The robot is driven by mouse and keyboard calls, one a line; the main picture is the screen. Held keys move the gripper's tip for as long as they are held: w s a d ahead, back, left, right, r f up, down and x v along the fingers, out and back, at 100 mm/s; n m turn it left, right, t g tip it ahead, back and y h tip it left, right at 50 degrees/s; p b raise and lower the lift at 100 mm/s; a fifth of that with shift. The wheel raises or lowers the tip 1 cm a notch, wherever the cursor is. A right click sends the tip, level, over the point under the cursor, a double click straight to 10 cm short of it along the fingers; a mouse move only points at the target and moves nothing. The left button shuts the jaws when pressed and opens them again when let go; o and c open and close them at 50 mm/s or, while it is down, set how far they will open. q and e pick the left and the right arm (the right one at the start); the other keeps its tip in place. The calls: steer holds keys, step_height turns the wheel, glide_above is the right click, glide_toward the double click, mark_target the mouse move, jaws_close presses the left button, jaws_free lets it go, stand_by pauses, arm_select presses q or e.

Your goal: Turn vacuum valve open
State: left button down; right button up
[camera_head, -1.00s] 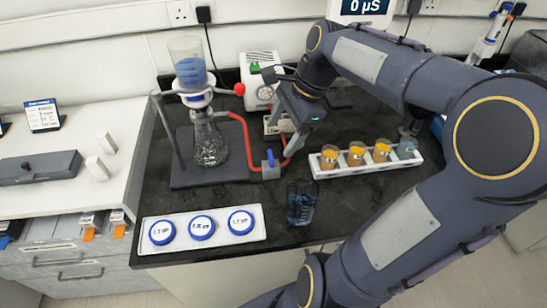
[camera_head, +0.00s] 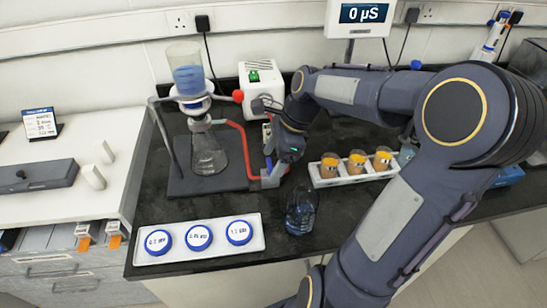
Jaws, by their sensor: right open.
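The vacuum valve (camera_head: 271,178) is a small grey block with a blue handle, on the red tubing at the right edge of the dark stand base. The red tube (camera_head: 246,146) runs to it from the glass flask (camera_head: 208,155), which stands under a funnel of blue liquid (camera_head: 188,77). The white pump (camera_head: 257,80) stands behind. My right gripper (camera_head: 279,168) points down at the valve and is open. Its fingers are close to the blue handle and partly hide it; I cannot tell whether they touch it. My left gripper is not in view.
A white rack of amber-filled jars (camera_head: 340,177) stands right of the valve. A white tray (camera_head: 155,257) with blue-rimmed discs lies at the front left. Dark bench is clear between tray and stand.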

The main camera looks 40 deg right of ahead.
steer(key=c, duration=1)
